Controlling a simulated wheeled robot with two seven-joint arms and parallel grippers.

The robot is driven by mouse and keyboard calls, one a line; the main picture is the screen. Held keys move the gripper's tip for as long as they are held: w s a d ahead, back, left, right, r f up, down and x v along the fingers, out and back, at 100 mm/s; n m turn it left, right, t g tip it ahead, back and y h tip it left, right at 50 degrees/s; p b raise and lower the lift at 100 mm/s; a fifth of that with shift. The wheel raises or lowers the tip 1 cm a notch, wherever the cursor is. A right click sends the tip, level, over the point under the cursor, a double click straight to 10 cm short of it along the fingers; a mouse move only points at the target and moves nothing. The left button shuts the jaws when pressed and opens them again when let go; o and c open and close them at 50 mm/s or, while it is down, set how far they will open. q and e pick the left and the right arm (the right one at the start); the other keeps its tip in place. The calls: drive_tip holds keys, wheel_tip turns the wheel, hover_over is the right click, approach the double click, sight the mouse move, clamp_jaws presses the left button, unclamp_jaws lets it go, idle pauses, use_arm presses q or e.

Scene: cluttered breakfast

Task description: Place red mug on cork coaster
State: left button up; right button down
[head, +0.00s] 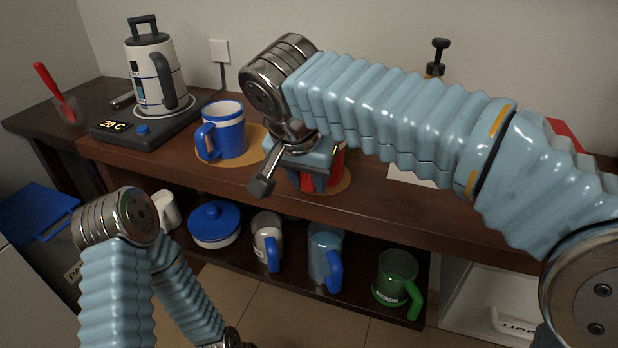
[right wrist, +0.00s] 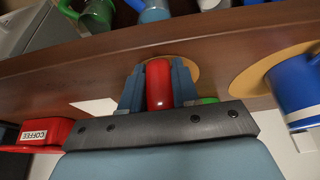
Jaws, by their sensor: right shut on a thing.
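The red mug (head: 336,166) is mostly hidden behind my right gripper (head: 312,180) in the head view. In the right wrist view the red mug (right wrist: 158,86) stands between the two blue fingers of my right gripper (right wrist: 158,92), which is shut on it. A round cork coaster (head: 341,184) shows under and around the mug; it also shows in the right wrist view (right wrist: 191,70). I cannot tell whether the mug's base touches it. My left arm hangs low at the left, and its gripper is out of the picture.
A blue mug (head: 229,133) stands on another cork mat (head: 258,152) to the left. A kettle (head: 155,72) stands on its base further left. The lower shelf holds several mugs and a blue lidded pot (head: 214,225). A red coffee box (right wrist: 46,133) shows in the wrist view.

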drive_tip(key=c, duration=0.8)
unclamp_jaws()
drive_tip(key=shift+f, duration=0.1)
drive_tip(key=shift+c, duration=0.2)
drive_tip(key=shift+r, duration=0.3)
drive_tip(key=p+v, duration=0.2)
drive_tip(key=v, duration=0.9)
drive_tip(key=shift+s+r+p, duration=0.3)
drive_tip(key=shift+p, duration=0.05)
drive_tip(key=shift+a, duration=0.1)
